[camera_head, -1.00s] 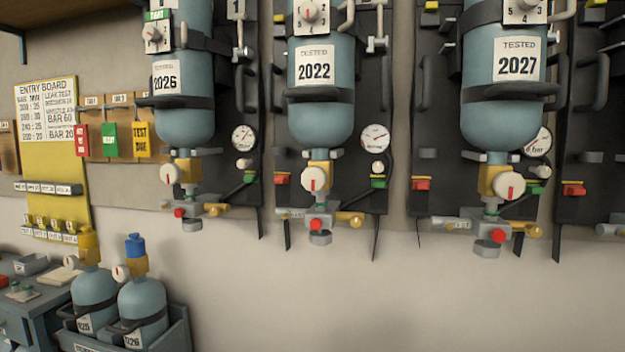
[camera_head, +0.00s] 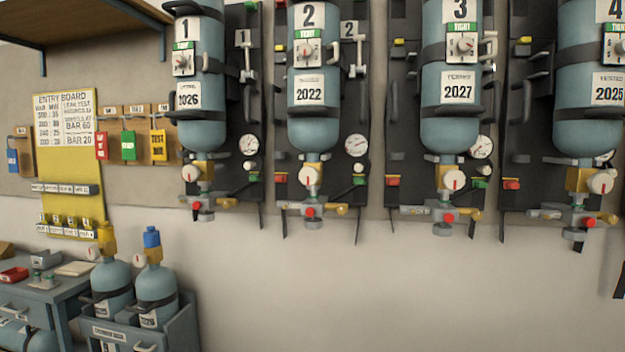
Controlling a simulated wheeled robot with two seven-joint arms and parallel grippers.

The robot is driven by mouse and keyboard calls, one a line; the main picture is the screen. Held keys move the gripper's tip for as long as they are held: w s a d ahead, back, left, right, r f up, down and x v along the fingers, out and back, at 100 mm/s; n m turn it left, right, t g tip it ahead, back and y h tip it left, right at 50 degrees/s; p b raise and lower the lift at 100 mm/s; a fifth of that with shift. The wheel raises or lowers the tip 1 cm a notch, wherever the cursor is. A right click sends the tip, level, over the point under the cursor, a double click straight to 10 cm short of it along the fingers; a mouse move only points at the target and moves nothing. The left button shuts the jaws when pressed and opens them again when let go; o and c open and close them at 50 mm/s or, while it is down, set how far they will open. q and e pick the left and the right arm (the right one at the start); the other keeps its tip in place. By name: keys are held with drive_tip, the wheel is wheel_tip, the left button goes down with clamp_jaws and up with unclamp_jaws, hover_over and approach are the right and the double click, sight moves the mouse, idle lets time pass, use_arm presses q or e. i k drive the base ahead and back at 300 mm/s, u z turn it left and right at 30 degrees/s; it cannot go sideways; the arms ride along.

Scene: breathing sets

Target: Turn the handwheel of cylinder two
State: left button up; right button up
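Neither of my grippers is in view.
Cylinder one (camera_head: 202,115) hangs to the left, cylinder three (camera_head: 450,115) and cylinder four (camera_head: 588,120) to the right. Two loose cylinders stand in a grey crate (camera_head: 182,325) at lower left, beside a workbench (camera_head: 62,295). The wall below the sets is clear.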

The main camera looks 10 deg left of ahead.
sight(309, 174)
drive_tip(key=z, duration=0.8)
drive_tip(key=i, duration=0.85)
drive_tip(key=u, duration=0.7)
